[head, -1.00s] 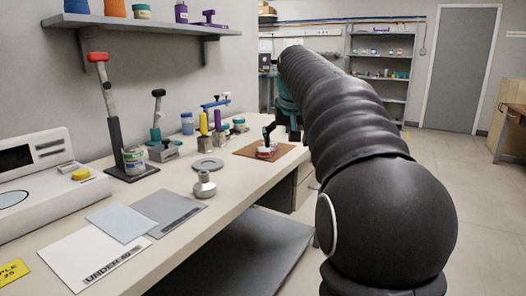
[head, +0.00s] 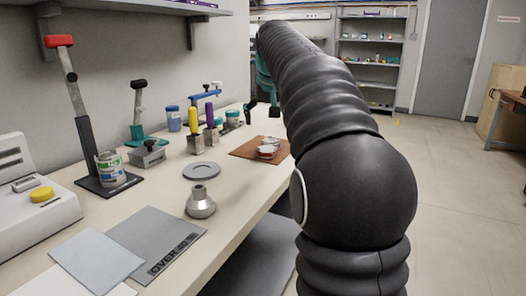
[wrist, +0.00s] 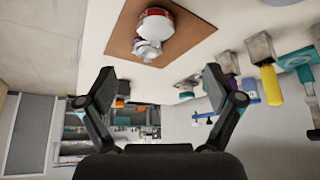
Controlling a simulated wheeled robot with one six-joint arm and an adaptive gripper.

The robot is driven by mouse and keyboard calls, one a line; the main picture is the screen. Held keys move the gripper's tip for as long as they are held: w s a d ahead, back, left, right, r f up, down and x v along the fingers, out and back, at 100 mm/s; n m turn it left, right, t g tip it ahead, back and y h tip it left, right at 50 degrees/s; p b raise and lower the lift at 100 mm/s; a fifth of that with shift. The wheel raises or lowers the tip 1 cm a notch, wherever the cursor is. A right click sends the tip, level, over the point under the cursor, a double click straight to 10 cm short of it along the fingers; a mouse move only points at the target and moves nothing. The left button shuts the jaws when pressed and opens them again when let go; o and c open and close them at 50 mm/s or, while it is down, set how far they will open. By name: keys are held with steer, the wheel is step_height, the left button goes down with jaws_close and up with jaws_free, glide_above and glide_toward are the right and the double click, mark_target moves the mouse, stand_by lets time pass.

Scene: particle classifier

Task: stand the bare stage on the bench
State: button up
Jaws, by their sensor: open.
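A red dish with a white top (head: 266,153) sits on a brown mat (head: 243,150) towards the far end of the bench. In the wrist view the red dish (wrist: 157,16) has a silvery piece (wrist: 147,48) right against it. I cannot tell which piece is the bare stage. A grey metal piece with a narrow neck (head: 201,205) stands upright on the bench, and a flat grey ring (head: 201,170) lies behind it. My gripper (head: 263,106) is above the mat, apart from the dish. Its fingers are spread and empty in the wrist view (wrist: 159,76).
The bench (head: 165,190) has clear room around the grey ring. A red-handled lever press (head: 73,115), a can (head: 110,169), and yellow and purple handled tools (head: 193,125) stand along the wall. Grey sheets (head: 160,240) lie at the front.

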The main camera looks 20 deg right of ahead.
glide_above(267, 149)
steer(key=s, duration=0.2)
steer(key=f, duration=0.5)
steer(key=shift+s+a+f, duration=0.15)
steer(key=shift+a+f, duration=0.15)
steer(key=shift+a, duration=0.1)
steer(key=shift+s+b+x, duration=0.1)
steer(key=shift+b+x, duration=0.15)
steer(key=shift+x, duration=1.1)
steer(key=shift+s+b+x, duration=0.15)
steer(key=shift+b+x, duration=0.05)
steer(key=shift+x, duration=1.1)
steer(key=shift+a+f, duration=0.1)
steer(key=shift+f, duration=0.05)
steer(key=c, duration=1.5)
steer(key=shift+o, duration=0.2)
step_height(267, 149, up, 4)
steer(key=shift+r+p, duration=0.1)
steer(key=shift+p, duration=0.35)
steer(key=s+d+r+p, duration=0.1)
steer(key=d+r, duration=0.6)
steer(key=d, duration=0.4)
steer(key=shift+s+d+p, duration=0.3)
steer(key=shift+d, duration=0.1)
